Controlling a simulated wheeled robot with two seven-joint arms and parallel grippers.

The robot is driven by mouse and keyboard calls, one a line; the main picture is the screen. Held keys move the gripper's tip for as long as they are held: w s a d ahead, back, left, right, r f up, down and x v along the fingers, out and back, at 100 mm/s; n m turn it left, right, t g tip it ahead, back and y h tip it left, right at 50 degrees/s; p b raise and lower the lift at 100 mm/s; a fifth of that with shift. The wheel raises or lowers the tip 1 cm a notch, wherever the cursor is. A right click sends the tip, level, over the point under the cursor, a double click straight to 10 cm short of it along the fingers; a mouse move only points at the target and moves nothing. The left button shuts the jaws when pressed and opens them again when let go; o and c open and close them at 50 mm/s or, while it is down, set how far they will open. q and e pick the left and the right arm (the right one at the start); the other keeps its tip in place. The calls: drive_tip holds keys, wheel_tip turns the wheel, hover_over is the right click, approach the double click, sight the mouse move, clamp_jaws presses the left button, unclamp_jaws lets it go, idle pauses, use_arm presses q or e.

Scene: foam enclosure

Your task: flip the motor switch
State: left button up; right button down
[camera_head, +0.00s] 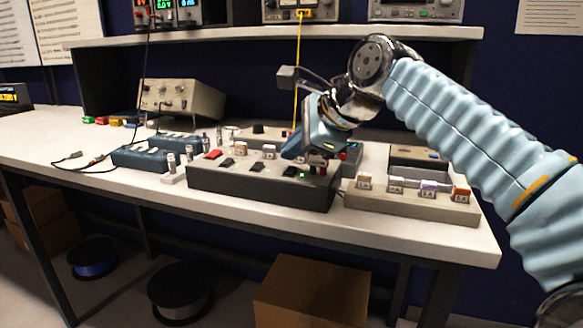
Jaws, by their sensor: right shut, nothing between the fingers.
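A grey control box (262,188) stands near the front edge of the bench. Its top carries several small dark switches, a red part at its left end and small green lights near its right end. The labels are too small to read, so I cannot tell which switch is the motor switch. My right gripper (314,167) is shut and empty, pointing down at the right end of the box. It hides part of the box's top there. I cannot tell whether its tips touch a switch. My left gripper is not in view.
A tan tray with labelled blocks (412,205) sits right of the box. Blue units (140,156) and cables lie to the left, with a beige instrument (182,100) behind. A shelf (200,36) spans the back.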

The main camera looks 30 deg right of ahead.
drive_tip(key=shift+f, duration=0.1)
drive_tip(key=shift+f, duration=0.3)
drive_tip(key=shift+d+f+b, duration=0.1)
drive_tip(key=shift+f+b, duration=0.2)
drive_tip(key=shift+b, duration=0.05)
idle(0.5)
drive_tip(key=shift+r, duration=0.1)
drive_tip(key=shift+r+p, duration=0.65)
drive_tip(key=shift+p, duration=0.2)
drive_tip(key=r+p, duration=0.3)
drive_tip(key=shift+s+a, duration=0.1)
drive_tip(key=shift+a, duration=0.1)
drive_tip(key=shift+s+a+r+p, duration=0.1)
drive_tip(key=shift+r+p, duration=0.75)
drive_tip(key=shift+r, duration=0.1)
